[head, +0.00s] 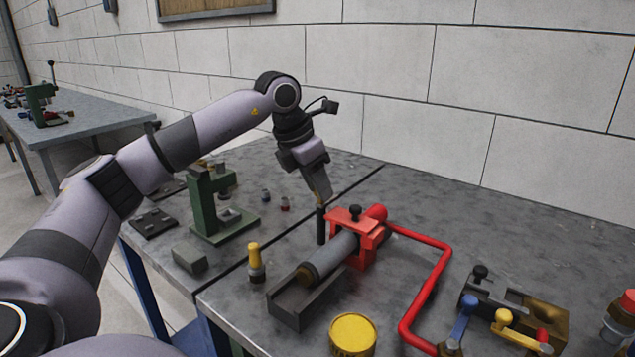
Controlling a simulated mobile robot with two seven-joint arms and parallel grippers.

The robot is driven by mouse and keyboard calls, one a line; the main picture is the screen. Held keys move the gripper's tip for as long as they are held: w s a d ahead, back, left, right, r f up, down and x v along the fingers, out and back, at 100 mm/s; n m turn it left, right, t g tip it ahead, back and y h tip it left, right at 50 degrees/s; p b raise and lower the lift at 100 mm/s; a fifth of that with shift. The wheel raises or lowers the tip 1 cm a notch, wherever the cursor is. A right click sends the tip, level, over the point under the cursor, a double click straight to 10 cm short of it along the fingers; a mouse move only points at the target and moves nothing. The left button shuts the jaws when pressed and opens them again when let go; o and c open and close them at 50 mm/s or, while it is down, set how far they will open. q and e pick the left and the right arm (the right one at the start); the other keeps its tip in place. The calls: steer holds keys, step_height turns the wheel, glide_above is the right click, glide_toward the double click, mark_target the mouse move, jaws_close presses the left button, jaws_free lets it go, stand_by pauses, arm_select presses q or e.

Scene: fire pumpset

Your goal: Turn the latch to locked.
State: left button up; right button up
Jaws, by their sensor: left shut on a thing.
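My left gripper (324,201) comes down from above and is shut on a dark upright rod (320,228). The rod stands just left of the red bracket (357,238), beside the grey cylinder (330,256). A black knob (355,212) sits on top of the bracket, apart from the gripper. No part is plainly marked as the latch, and I cannot tell a locked or unlocked position. The rod's upper end is hidden by the fingers. My right gripper is out of view.
The cylinder lies in a dark trough (300,300). A red pipe (440,272) bends to the right. A yellow can (352,335), a yellow-topped fitting (255,262) and a valve block (515,308) stand nearby. A green press (212,205) is left. The back right tabletop is clear.

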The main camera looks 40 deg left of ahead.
arm_select(q)
steer(key=shift+r+m+h+p, duration=0.15)
steer(key=shift+m+h+p, duration=0.15)
steer(key=shift+m+p, duration=0.25)
steer(key=shift+a+m+p, duration=0.1)
steer(key=shift+m+p, duration=0.55)
steer(key=shift+r+m+g+h+p, duration=0.1)
steer(key=shift+m+g+h+p, duration=0.35)
steer(key=shift+m+p, duration=0.45)
steer(key=shift+w+m+p, duration=0.1)
steer(key=shift+m+p, duration=0.25)
steer(key=shift+m, duration=0.05)
steer(key=m+g+p, duration=0.1)
steer(key=m+p, duration=0.1)
steer(key=m+h+p, duration=0.1)
steer(key=m+p, duration=0.1)
steer(key=m, duration=0.1)
steer(key=shift+w+a+g+h, duration=0.15)
steer(key=shift+w+g+h, duration=0.1)
steer(key=shift+g, duration=0.1)
steer(key=m+g+p, duration=0.1)
steer(key=m, duration=0.3)
steer(key=shift+w, duration=0.1)
steer(key=shift+w+f+m+g+p, duration=0.15)
steer(key=shift+m+g, duration=0.3)
steer(key=shift+m, duration=0.5)
steer(key=shift+s+f+m+g+p, duration=0.1)
steer(key=shift+m+g+p, duration=0.25)
steer(key=shift+m, duration=0.6)
